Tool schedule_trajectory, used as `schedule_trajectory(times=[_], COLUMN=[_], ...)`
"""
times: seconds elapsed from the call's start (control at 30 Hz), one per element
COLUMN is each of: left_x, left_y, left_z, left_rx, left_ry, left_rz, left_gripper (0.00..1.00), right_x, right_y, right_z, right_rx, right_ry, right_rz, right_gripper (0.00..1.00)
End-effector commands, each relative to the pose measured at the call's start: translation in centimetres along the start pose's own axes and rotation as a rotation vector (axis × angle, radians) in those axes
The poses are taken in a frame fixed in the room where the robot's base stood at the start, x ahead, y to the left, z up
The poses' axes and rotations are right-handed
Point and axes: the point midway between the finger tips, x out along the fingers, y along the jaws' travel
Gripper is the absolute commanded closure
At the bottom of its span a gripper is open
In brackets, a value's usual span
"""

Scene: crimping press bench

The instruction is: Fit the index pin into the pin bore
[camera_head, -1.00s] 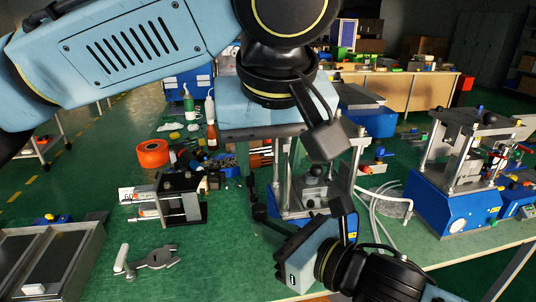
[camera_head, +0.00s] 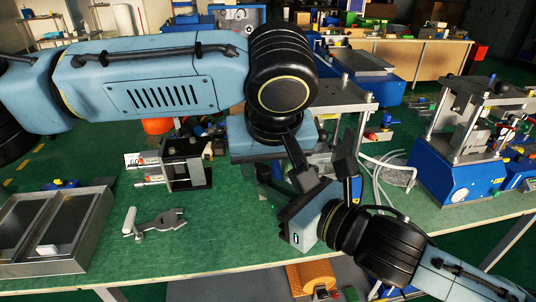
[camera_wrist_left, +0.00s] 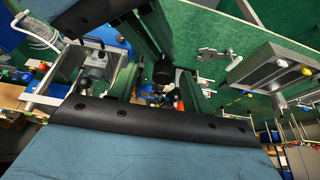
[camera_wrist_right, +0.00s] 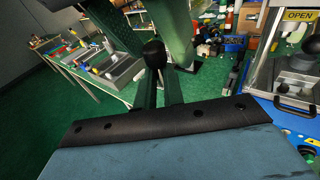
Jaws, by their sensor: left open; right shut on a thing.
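The index pin shows as a black ball knob (camera_wrist_right: 154,55) between the close fingers of my right gripper (camera_wrist_right: 157,78); its shank is hidden. The knob also shows in the left wrist view (camera_wrist_left: 163,72). My left gripper (camera_wrist_left: 158,88) is open, its two fingers apart near the knob on either side; I cannot tell whether they touch it. In the head view the two grippers meet over the bench, the left one coming from above, and the pin is hidden there. I cannot make out the pin bore.
A press with an OPEN label (camera_wrist_right: 299,15) stands at the right of the right wrist view. A blue-based press (camera_head: 455,185) stands right on the green bench. A grey metal tray (camera_head: 97,225), a grey clamp-like tool (camera_head: 160,222) and a small black fixture (camera_head: 187,162) lie left.

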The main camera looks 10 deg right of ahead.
Motion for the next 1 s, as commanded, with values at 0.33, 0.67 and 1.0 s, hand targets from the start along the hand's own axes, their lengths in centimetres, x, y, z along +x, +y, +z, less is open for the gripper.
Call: schedule_trajectory(times=[0.33,0.67,1.0], left_x=[0.07,0.00,0.03], left_y=[0.00,0.12,0.04], left_z=[-0.03,0.02,-0.02], left_rx=[-0.001,0.001,0.000], left_ry=[0.000,0.001,0.001], left_rz=[0.001,0.004,0.002], left_gripper=[0.63,1.00,1.00], right_x=[0.00,0.00,0.00], right_y=[0.00,0.09,0.03], right_z=[0.02,0.02,0.01], right_rx=[0.000,0.001,0.000], right_ry=[0.000,-0.001,0.000], right_rz=[0.000,0.003,0.001], right_gripper=[1.00,0.85,0.65])
